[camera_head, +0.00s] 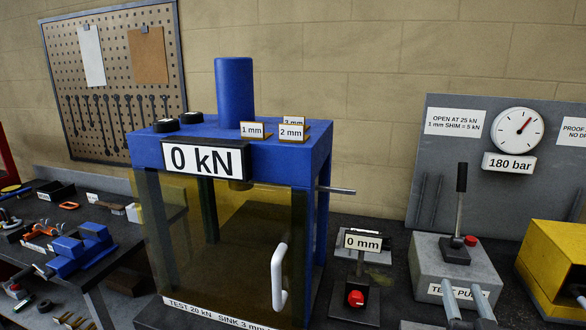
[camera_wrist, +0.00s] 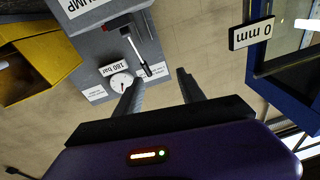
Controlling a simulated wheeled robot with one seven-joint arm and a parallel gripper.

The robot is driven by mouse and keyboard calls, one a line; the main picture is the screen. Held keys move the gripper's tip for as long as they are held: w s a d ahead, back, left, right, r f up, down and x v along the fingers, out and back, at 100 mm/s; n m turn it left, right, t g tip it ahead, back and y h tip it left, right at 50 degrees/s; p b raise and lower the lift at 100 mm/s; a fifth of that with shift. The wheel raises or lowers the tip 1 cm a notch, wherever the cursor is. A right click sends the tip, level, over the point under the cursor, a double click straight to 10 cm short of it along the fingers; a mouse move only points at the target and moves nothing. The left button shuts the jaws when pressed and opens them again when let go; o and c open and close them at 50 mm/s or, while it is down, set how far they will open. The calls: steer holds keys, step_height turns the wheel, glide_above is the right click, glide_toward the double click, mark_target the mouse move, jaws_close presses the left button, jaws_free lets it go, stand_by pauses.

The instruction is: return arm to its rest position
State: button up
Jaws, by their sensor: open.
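My gripper (camera_wrist: 160,90) shows in the wrist view, where the picture is upside down. Its two dark fingers stand apart with nothing between them. Beyond the fingers are the wall and the grey test pump (camera_wrist: 92,40) with its lever.
The test pump (camera_head: 455,270) stands right of the press, below a gauge (camera_head: 517,131) labelled 180 bar. A 0 mm sign (camera_head: 362,242) stands between them. A yellow box (camera_head: 555,265) is at the far right. A bench with a blue vise (camera_head: 80,250) and tools is at left.

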steer(key=s+a+f+n+g+y, duration=0.1)
steer(key=s+a+f, duration=0.2)
steer(key=s, duration=1.1)
steer(key=s+a+f+n+g+y+b, duration=0.1)
steer(key=s+a, duration=0.6)
steer(key=s, duration=0.8)
steer(key=s+a+f+n+g+y, duration=0.1)
steer(key=s+a+f, duration=0.4)
steer(key=s, duration=1)
steer(key=shift+s+n+g+y, duration=0.2)
steer(key=shift+n+g+y, duration=0.1)
steer(key=shift+g+y, duration=0.35)
